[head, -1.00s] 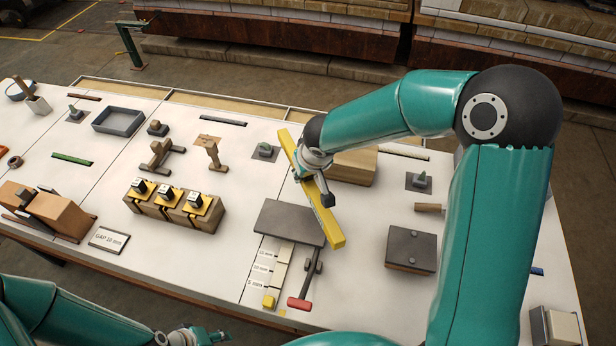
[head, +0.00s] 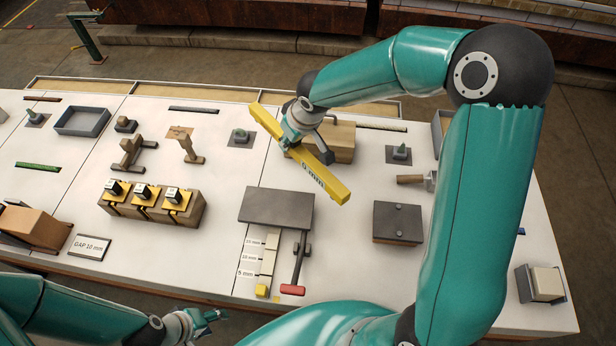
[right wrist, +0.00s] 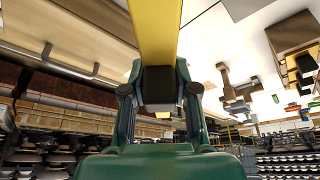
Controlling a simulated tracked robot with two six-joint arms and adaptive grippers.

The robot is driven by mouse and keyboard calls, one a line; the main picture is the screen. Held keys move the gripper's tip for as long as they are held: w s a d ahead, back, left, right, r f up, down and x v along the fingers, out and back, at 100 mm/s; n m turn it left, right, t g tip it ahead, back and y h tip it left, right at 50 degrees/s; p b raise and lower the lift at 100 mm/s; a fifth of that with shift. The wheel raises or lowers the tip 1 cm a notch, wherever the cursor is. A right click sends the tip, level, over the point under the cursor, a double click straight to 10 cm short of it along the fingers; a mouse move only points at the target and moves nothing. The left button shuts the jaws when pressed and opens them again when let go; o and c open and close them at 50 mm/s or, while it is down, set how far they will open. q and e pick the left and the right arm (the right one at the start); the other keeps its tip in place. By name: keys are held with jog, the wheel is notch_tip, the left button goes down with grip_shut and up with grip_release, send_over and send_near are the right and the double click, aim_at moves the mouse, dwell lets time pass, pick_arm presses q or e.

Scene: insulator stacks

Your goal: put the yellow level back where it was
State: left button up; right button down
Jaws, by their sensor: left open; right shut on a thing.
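The yellow level (head: 325,181) is a long yellow bar with dark "0 mm" marking on its side. My right gripper (head: 298,138) is shut on it near its middle and holds it in the air, slanting from upper left to lower right, over the table. In the right wrist view the yellow level (right wrist: 156,35) runs up out of the frame from between the fingers of my right gripper (right wrist: 160,100). My left gripper (head: 212,318) is open and empty at the front edge of the table, low in the head view.
A wooden block (head: 338,140) stands behind the level. A dark box (head: 398,222) is to the right. Yellow-fitted blocks (head: 150,210) stand left.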

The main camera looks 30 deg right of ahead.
notch_tip(320, 180, up, 6)
jog(key=d+n+g+y, duration=0.2)
jog(key=d+n+y, duration=0.1)
jog(key=n, duration=0.6)
jog(key=f, duration=0.6)
jog(key=f+p, duration=0.1)
jog(key=f, duration=0.5)
jog(key=f+p, duration=0.1)
jog(key=f, duration=0.6)
jog(key=shift+s, duration=0.25)
jog(key=shift+r, duration=0.1)
jog(key=c, duration=0.9)
grip_release()
jog(key=shift+s, duration=0.1)
jog(key=b+v, duration=0.1)
jog(key=v, duration=1.1)
jog(key=shift+s+a+b, duration=0.15)
jog(key=shift+b, duration=0.25)
